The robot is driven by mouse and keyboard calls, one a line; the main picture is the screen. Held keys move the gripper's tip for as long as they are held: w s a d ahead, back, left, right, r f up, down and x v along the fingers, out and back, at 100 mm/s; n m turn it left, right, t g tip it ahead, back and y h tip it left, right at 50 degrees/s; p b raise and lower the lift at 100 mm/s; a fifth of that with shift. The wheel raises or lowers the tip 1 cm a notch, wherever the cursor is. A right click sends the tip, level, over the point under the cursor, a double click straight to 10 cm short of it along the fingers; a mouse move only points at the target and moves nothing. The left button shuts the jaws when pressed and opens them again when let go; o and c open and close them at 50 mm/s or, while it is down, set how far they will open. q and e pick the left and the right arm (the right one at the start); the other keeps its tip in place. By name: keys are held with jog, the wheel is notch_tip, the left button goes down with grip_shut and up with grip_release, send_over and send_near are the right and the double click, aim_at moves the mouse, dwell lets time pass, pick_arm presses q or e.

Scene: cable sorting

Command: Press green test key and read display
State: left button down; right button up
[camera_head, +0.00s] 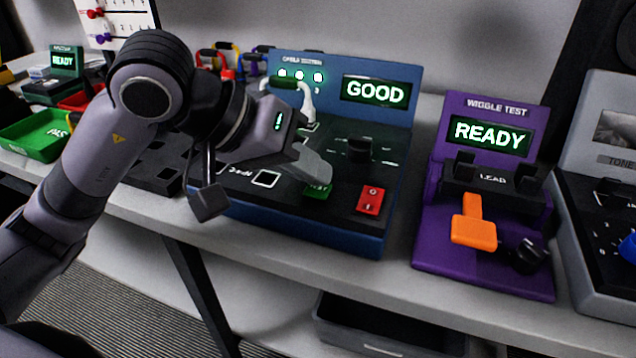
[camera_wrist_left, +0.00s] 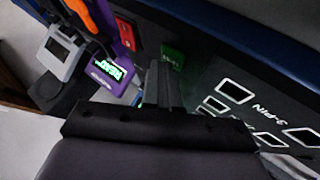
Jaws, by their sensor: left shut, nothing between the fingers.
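The blue cable tester (camera_head: 400,120) stands on the bench, and its display (camera_head: 375,91) reads "GOOD" in green letters. Several small lamps are lit on its back panel. The green test key (camera_head: 318,191) is on the front of its black top, left of a red switch (camera_head: 370,200). My left gripper (camera_head: 322,172) is shut and empty, with its fingertips right at the green key; I cannot tell whether they touch it. In the left wrist view the closed fingers (camera_wrist_left: 162,85) point toward the green key (camera_wrist_left: 173,55). My right gripper is not in view.
A purple wiggle tester (camera_head: 425,230) reading "READY", with an orange lever (camera_head: 474,225), stands to the right. A grey tone device (camera_head: 600,140) is at the far right. A green tray (camera_head: 35,138) lies at the left. A white cable (camera_head: 305,100) is plugged into the blue tester.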

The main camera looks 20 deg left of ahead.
aim_at(310, 189)
pick_arm(q)
jog(key=shift+r+p, duration=0.3)
jog(key=shift+r, duration=0.45)
jog(key=shift+r, duration=0.1)
jog(key=shift+r+p, duration=1.5)
jog(key=shift+r, duration=0.95)
